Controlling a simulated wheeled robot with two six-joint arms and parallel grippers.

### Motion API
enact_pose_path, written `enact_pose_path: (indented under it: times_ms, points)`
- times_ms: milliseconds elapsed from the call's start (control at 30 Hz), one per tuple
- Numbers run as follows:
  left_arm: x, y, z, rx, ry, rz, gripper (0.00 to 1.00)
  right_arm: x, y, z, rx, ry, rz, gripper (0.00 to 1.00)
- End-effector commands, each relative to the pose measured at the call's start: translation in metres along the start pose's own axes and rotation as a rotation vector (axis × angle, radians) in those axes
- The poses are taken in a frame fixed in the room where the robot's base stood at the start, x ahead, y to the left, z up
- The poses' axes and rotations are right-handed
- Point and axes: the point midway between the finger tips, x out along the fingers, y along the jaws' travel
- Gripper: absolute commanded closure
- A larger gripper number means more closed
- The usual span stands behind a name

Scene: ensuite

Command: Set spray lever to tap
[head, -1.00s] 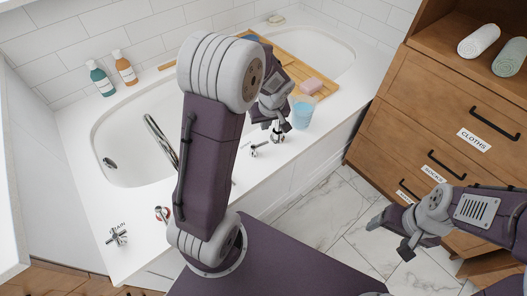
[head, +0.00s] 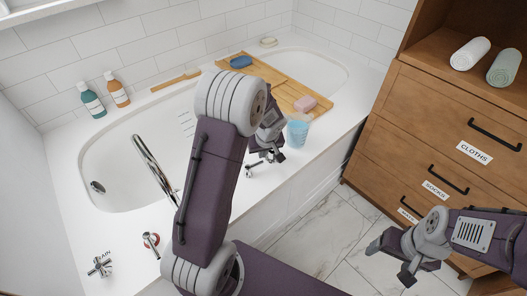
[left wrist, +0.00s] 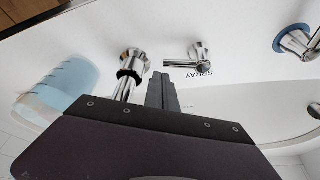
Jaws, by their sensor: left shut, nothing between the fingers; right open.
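The spray lever (head: 249,170) is a small chrome lever on the tub's white front rim in the head view. In the left wrist view the spray lever (left wrist: 195,58) stands beside the printed word SPRAY, its bar pointing left in that picture. My left gripper (head: 273,156) is shut and empty, low over the rim between the lever and a blue cup. Its closed fingers (left wrist: 162,82) show just left of the lever in the wrist view, apparently apart from it. My right gripper (head: 390,262) is open and empty over the floor, away from the tub.
The light blue cup (head: 298,132) stands close to my left gripper. A chrome fitting (left wrist: 132,65) stands left of my fingers. Wooden drawers (head: 430,150) stand right.

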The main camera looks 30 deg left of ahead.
Motion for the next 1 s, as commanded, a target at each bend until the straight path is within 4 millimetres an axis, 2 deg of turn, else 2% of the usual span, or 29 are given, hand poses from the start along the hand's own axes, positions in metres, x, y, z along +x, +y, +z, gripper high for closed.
enact_pose_path:
  times_ms: [33,200,1000]
  points:
    - [0.0067,-0.0004,0.0011,0.0,-0.002,-0.001,1.0,0.0031,0.0001,0.0003,0.0,0.0,0.0,0.24]
    - [0.0119,-0.0001,0.0002,0.0,-0.001,0.0,1.0,0.0039,0.0001,0.0004,0.0,0.0,0.0,0.24]
    - [0.0096,0.0013,0.0051,0.081,-0.002,0.029,1.0,0.0018,0.0,0.0002,0.0,0.0,0.0,0.24]
